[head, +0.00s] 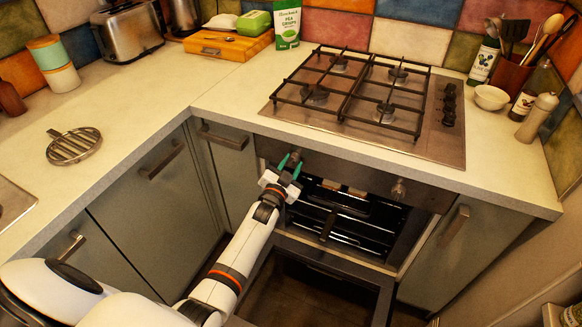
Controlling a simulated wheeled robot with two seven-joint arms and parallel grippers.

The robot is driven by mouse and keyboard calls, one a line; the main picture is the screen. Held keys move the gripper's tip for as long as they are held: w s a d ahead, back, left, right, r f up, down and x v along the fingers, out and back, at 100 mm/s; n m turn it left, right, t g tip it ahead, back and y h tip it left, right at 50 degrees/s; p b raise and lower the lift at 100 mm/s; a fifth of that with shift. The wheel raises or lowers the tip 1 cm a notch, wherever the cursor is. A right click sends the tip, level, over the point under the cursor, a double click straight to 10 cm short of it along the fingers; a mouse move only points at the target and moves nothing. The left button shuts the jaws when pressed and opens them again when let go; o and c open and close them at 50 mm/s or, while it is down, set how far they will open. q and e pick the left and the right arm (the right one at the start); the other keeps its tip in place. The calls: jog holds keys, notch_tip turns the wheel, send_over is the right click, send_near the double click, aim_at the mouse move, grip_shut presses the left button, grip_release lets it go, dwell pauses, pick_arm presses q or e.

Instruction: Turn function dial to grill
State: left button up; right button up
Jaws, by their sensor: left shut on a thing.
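The oven's front panel (350,180) runs below the counter edge, with a dial (296,154) near its left end and a second dial (398,189) near its right end. My left gripper (289,163) reaches up from below, with its green fingertips closed around the left dial. The fingers partly hide that dial, and its markings are too small to read. The oven (345,220) is open below the panel, with racks inside and its door (310,290) folded down. My right gripper is out of view.
A gas hob (440,145) with black grates sits in the counter above the oven. Cabinet handles (222,137) stick out at left and right (453,227). A round metal trivet (74,146) lies on the left counter. The lowered oven door takes up the space in front.

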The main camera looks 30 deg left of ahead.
pick_arm(q)
jog(key=shift+f+m+h+b, duration=0.2)
jog(key=shift+m+b, duration=0.75)
jog(key=shift+m, duration=1.75)
jog(key=shift+f+m+h+b, duration=0.2)
jog(key=shift+m+b, duration=0.7)
jog(key=shift+m, duration=1.8)
jog(key=shift+r, duration=0.2)
jog(key=o, duration=1)
jog(key=s, duration=1.2)
jog(key=shift+d+f, duration=0.25)
jog(key=shift+f, duration=0.05)
